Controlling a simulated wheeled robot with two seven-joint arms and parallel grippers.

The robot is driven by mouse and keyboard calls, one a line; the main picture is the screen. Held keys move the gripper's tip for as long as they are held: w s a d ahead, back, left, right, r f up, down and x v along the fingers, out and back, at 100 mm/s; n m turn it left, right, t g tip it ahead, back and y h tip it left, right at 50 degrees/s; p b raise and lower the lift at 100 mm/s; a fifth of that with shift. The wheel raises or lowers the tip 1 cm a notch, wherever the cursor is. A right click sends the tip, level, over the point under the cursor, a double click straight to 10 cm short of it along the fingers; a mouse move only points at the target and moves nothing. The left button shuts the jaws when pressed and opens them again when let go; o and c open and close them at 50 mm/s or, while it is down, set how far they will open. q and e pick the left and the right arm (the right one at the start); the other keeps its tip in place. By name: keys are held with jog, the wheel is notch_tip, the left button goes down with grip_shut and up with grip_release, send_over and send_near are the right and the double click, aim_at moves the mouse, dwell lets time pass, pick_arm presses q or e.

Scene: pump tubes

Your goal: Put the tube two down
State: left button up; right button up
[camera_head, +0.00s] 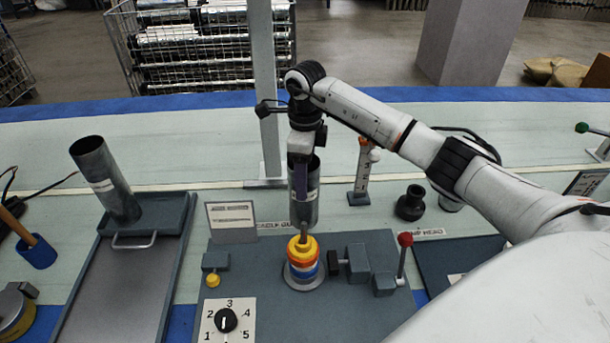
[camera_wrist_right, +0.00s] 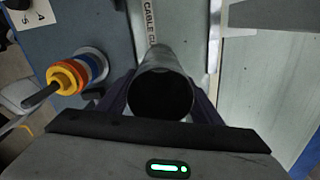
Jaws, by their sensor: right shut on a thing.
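A grey metal tube (camera_head: 312,207) stands roughly upright in my right gripper (camera_head: 301,180), behind the ringed fitting on the grey panel. My right gripper is shut around it, one finger on each side. In the right wrist view I look into the open dark end of this tube (camera_wrist_right: 160,88). I cannot tell whether its lower end touches anything. Another grey tube (camera_head: 106,182) with a white label leans to the left at the far end of the tray (camera_head: 118,290). I cannot read which one is tube two. My left gripper is not in view.
The panel (camera_head: 340,300) carries a numbered dial (camera_head: 226,320), a yellow-orange-blue ringed fitting (camera_head: 303,262) and a red-knobbed lever (camera_head: 404,250). A sign plate (camera_head: 231,220), an upright post (camera_head: 266,100) and a black fitting (camera_head: 411,203) stand nearby. The pale table behind is mostly clear.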

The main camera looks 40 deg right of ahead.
jog(key=shift+f, duration=0.1)
jog(key=o, duration=1.3)
notch_tip(320, 180, up, 12)
